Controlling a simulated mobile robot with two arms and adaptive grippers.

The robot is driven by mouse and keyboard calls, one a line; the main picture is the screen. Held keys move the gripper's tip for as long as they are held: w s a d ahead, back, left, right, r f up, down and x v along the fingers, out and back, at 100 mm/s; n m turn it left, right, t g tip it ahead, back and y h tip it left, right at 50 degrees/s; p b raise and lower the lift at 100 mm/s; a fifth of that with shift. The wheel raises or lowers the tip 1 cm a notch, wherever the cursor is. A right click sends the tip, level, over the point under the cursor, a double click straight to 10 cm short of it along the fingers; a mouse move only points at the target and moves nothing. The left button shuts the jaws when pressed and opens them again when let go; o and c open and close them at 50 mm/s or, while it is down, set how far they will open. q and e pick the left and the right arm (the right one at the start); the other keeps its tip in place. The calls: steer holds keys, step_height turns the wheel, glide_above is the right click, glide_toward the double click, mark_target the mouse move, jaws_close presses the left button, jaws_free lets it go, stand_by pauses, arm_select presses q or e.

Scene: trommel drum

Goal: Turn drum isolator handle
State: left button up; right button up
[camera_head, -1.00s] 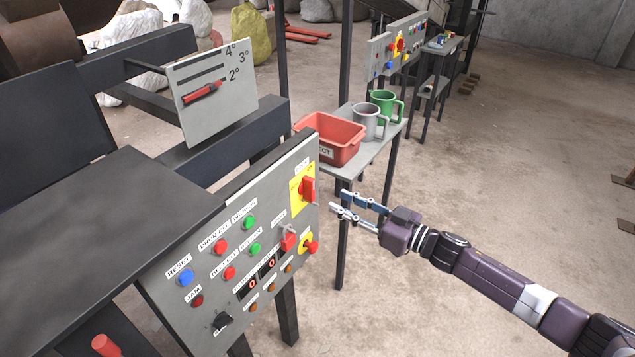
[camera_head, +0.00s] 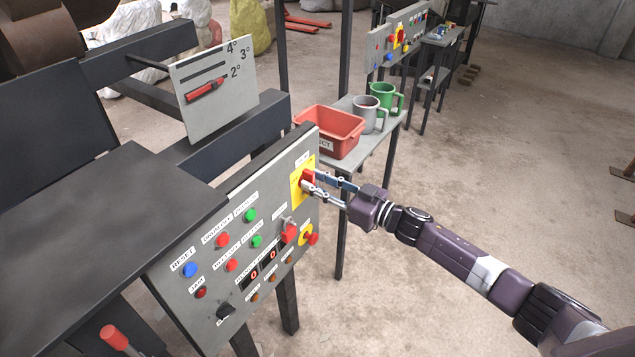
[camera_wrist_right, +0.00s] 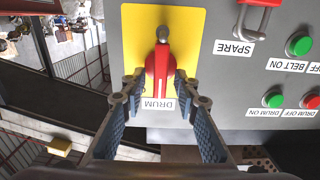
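The drum isolator handle (camera_head: 308,179) is a red rotary handle on a yellow plate (camera_head: 297,188) at the panel's upper right corner. In the right wrist view the red handle (camera_wrist_right: 160,68) lies in line with the fingers, above an upside-down "DRUM" label (camera_wrist_right: 159,104). My right gripper (camera_head: 311,186) is at the handle. In the wrist view its two fingers (camera_wrist_right: 160,78) are apart, one on each side of the handle. A narrow gap seems to show on both sides; contact is hard to tell. My left gripper is not in view.
The grey control panel (camera_head: 213,292) carries several buttons, a red padlock (camera_head: 289,233) and a red knob on yellow (camera_head: 311,239) below the handle. A red bin (camera_head: 332,133) and two mugs stand on a table behind. Open floor lies to the right.

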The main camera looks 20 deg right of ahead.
jaws_close()
steer(key=shift+n, duration=0.3)
steer(key=n, duration=0.1)
steer(key=n+b, duration=0.1)
steer(key=n, duration=0.1)
steer(key=shift+s+a+f+n, duration=0.1)
steer(key=shift+s+a+n, duration=0.05)
steer(key=shift+n, duration=0.15)
steer(key=n+b, duration=0.2)
steer(key=n, duration=0.2)
steer(key=n+b, duration=0.2)
steer(key=n, duration=0.3)
steer(key=f+n+b, duration=0.1)
steer(key=n+b, duration=0.1)
steer(key=n, duration=0.2)
steer(key=shift+s+a+n, duration=0.2)
steer(key=shift+a+n, duration=0.1)
steer(key=shift+o, duration=0.8)
jaws_free()
